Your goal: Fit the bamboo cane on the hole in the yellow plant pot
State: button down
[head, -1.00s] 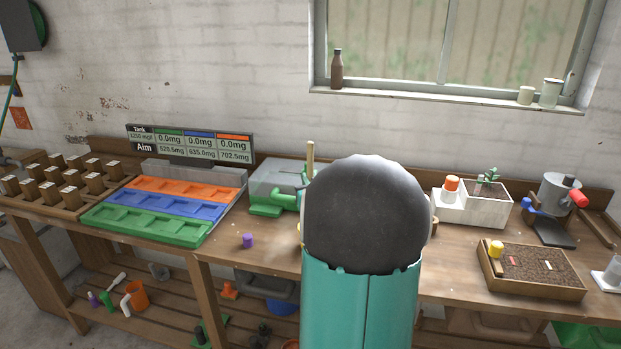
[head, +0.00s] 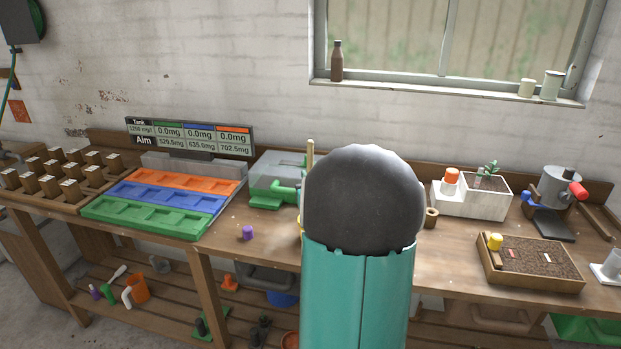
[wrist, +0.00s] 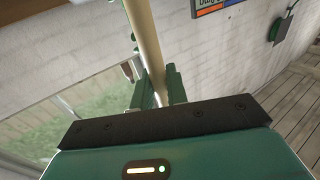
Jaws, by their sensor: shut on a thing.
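The bamboo cane (wrist: 143,38) is a pale tan rod that runs up between the two green fingers of my gripper (wrist: 157,90) in the wrist view. The gripper is shut on it. In the head view only the cane's upper end (head: 310,151) shows, upright, just left of my arm's dark round joint. My arm hides the gripper and the cane's lower part there. A sliver of yellow (head: 300,228) at my arm's left edge may be the yellow plant pot. Its hole is hidden, and I cannot tell whether the cane touches it.
A green-and-grey device (head: 272,185) stands just left of the cane. A purple piece (head: 248,232) lies on the bench. A brown ring (head: 431,218), a white planter (head: 470,203) and a soil tray (head: 530,285) are on the right. The bench front near the purple piece is clear.

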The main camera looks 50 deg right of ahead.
jog(key=shift+r, duration=1.1)
jog(key=shift+f, duration=0.5)
jog(key=shift+f, duration=0.4)
jog(key=shift+f, duration=0.45)
